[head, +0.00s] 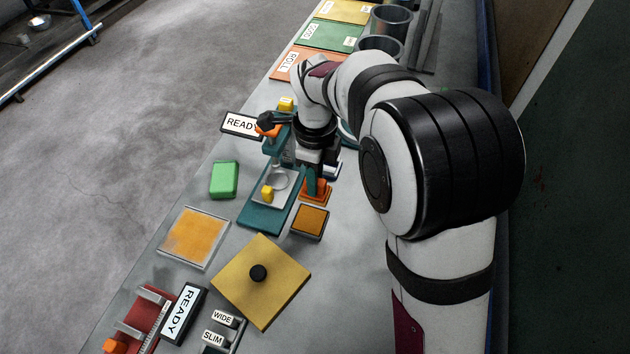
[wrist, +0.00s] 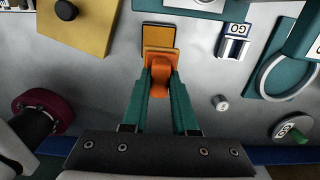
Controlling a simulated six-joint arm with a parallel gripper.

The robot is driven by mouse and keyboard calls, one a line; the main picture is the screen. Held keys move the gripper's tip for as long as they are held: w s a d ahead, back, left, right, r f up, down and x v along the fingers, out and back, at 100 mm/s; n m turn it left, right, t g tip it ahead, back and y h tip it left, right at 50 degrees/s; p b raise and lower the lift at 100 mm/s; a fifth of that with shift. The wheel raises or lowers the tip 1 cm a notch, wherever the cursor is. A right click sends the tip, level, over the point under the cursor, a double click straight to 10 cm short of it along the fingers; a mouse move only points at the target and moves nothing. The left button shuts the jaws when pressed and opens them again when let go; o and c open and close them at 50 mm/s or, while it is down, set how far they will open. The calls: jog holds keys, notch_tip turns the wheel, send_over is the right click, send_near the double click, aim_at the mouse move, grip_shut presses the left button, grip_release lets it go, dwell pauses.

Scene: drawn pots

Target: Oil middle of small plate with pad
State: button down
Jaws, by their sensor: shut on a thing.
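My gripper (wrist: 158,88) has teal fingers shut on the upright orange grip of a pad (wrist: 158,58). The pad has a flat square orange base and also shows in the head view (head: 316,189). A small dark-rimmed orange square (head: 310,221) lies just in front of the pad; it shows just beyond the pad in the wrist view (wrist: 158,37). I cannot tell whether the pad touches anything beneath it. My arm hides part of the stand's surroundings.
A tan square with a black knob (head: 262,292) and a framed orange square (head: 193,238) lie in front. A green block (head: 224,180) is at left.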

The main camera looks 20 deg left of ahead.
jog(key=s+a+n, duration=0.3)
jog(key=a+n, duration=0.2)
jog(key=a, duration=1.2)
jog(key=s+a+f+n, duration=0.3)
jog(key=s+a+n, duration=0.1)
jog(key=s+a, duration=1)
jog(key=shift+w+d+f, duration=0.1)
jog(key=shift+d+f, duration=0.05)
jog(key=shift+f, duration=1.8)
jog(key=shift+w+d+f, duration=0.1)
jog(key=shift+d+f, duration=0.05)
jog(key=shift+f, duration=1.75)
jog(key=shift+d, duration=1.9)
jog(key=shift+a+f, duration=0.1)
jog(key=shift+a, duration=1.9)
jog(key=shift+r, duration=0.25)
notch_tip(320, 180, up, 8)
